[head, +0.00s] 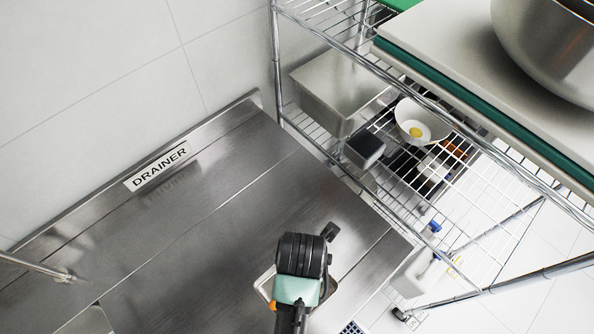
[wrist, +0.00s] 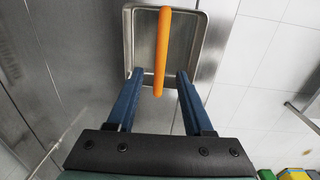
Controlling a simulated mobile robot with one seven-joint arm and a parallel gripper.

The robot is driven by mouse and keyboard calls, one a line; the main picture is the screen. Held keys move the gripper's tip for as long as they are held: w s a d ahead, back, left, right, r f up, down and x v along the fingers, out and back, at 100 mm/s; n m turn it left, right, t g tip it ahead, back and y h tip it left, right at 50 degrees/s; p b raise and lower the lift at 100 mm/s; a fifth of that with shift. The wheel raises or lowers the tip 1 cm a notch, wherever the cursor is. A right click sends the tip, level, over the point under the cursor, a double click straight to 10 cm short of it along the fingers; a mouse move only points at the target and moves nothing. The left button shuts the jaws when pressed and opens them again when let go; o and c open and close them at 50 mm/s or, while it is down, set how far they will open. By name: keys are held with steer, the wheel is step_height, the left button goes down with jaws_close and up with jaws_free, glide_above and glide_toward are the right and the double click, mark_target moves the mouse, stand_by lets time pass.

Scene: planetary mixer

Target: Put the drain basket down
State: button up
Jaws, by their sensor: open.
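The drain basket is a rectangular steel pan; its rim (wrist: 200,50) and its orange handle (wrist: 162,50) show in the wrist view. In the head view, part of the basket's rim (head: 264,283) shows at the steel drainer counter, near its front edge. My gripper (wrist: 159,78) is open, with a blue finger on either side of the handle's near end and a gap on both sides. In the head view my gripper (head: 297,290) is over the basket and hides most of it. I cannot see the basket's underside.
The drainer counter (head: 200,235) is clear to the left, with a DRAINER label (head: 157,166) on its back edge. A wire rack (head: 470,215) at right holds a steel box, a white bowl (head: 421,122) and small items. A large metal bowl (head: 550,45) stands higher up.

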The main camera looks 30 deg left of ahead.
step_height(320, 180, up, 5)
steer(key=shift+d+f, duration=0.1)
steer(key=shift+d, duration=0.05)
stand_by(0.6)
